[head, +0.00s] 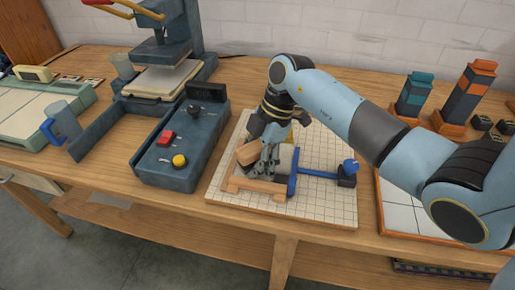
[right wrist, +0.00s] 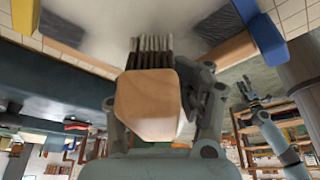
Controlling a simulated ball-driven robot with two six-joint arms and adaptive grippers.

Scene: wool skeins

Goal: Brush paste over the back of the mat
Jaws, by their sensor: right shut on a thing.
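My right gripper (head: 264,168) is low over a pale gridded board (head: 330,205). It is shut on a brush with a pale wooden handle (right wrist: 147,104); dark bristles (right wrist: 152,48) stick out past the handle in the right wrist view. A grey flat piece (head: 286,158), perhaps the mat, shows beside the gripper, partly hidden by it. It lies between a wooden bar (head: 258,186) and a blue clamp bar (head: 293,172). I cannot tell if the bristles touch it, and no paste is clear. My left gripper (right wrist: 251,92) shows small in the right wrist view, fingers apart and empty.
A dark control box (head: 180,155) with red and yellow knobs stands left of the board, a press (head: 165,45) behind it. A blue-handled cup (head: 66,122) is farther left. Orange and teal towers (head: 468,88) stand at the back right. A tiled tray (head: 402,207) lies right.

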